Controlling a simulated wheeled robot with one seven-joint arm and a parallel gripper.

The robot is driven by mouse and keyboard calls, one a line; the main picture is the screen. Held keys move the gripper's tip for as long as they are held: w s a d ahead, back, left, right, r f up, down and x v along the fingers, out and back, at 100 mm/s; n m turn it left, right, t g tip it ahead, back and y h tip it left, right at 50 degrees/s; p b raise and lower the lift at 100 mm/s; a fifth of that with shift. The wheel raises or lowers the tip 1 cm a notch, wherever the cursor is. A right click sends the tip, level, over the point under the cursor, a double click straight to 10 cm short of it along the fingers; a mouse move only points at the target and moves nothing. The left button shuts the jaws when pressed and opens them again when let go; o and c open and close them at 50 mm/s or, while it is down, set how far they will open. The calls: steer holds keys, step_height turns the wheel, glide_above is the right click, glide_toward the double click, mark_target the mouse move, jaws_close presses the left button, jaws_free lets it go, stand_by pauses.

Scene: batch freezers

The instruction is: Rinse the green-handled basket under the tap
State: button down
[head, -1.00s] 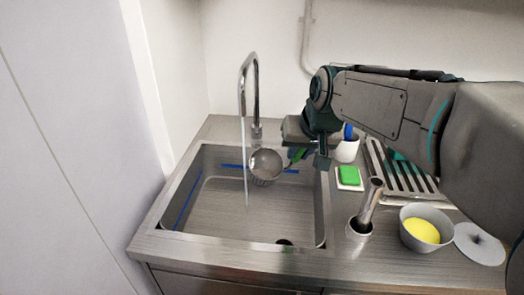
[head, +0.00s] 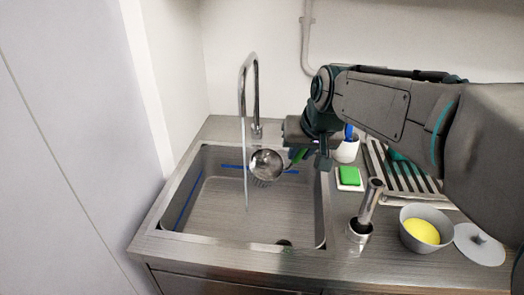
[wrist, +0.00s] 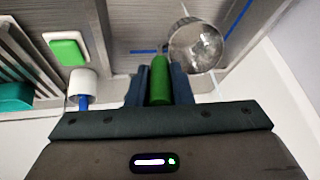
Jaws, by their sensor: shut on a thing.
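My gripper (head: 312,158) is shut on the green handle (head: 298,155) of the basket. The basket (head: 266,164) is a round metal bowl held over the sink (head: 225,207), below the rim level of the tap's arch. The tap (head: 255,90) is running, and its thin stream (head: 244,170) falls just left of the basket. In the head view I cannot tell whether water touches the basket's edge. In the wrist view the green handle (wrist: 159,80) sits between the fingers, and the basket (wrist: 195,46) is beyond them to the right. Drips seem to fall under the basket.
Right of the sink stand a green sponge (head: 349,175) on a white dish, a metal cylinder with a tool in it (head: 359,231), a grey bowl with yellow contents (head: 423,228), a lid (head: 479,245) and a drainer rack (head: 400,172).

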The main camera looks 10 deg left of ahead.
steer(key=s+d+r+p, duration=0.1)
steer(key=s+d+r, duration=0.1)
steer(key=s+r, duration=0.2)
steer(key=shift+d, duration=0.2)
steer(key=shift+d+f, duration=0.1)
stand_by(0.8)
